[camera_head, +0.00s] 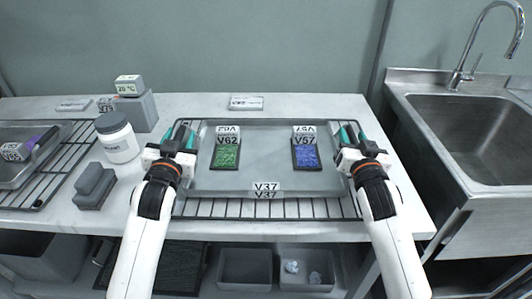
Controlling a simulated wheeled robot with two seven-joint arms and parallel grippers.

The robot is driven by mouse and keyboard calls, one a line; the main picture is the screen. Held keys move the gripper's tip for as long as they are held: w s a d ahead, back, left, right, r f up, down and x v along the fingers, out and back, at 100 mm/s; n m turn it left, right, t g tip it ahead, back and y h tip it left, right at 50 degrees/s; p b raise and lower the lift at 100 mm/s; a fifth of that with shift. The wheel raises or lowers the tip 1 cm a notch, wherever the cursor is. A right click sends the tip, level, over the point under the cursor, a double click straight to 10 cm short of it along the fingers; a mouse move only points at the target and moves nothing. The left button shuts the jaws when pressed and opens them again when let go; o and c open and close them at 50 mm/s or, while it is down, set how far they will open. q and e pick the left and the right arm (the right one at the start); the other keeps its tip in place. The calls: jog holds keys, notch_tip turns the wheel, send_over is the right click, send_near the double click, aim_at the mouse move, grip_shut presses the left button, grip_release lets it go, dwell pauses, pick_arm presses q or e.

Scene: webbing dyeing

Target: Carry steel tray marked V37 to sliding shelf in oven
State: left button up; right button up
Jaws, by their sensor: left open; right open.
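The steel tray marked V37 (265,181) lies flat on a wire rack (300,208) in the middle of the white table. On it lie a green sample tagged V62 (227,152) and a blue sample tagged V57 (306,153), standing apart. My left gripper (181,138) is open at the tray's left edge. My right gripper (347,137) is open at the tray's right edge. Both have teal fingertips pointing away from me, close to the tray's sides. I cannot tell whether they touch it. The oven and its sliding shelf are not in view.
A second tray (12,172) with a purple sample sits on another rack at the left. A white jar (117,137), a grey block (94,186) and a display box (137,109) stand between. A sink (478,125) is at the right. Bins (245,269) sit below the table.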

pick_arm(q)
grip_shut()
pick_arm(e)
grip_shut()
jog(key=shift+d, duration=0.1)
pick_arm(q)
jog(key=shift+a+f, duration=0.1)
jog(key=shift+a, duration=0.15)
pick_arm(e)
jog(key=shift+d+f, duration=0.15)
dwell(0.5)
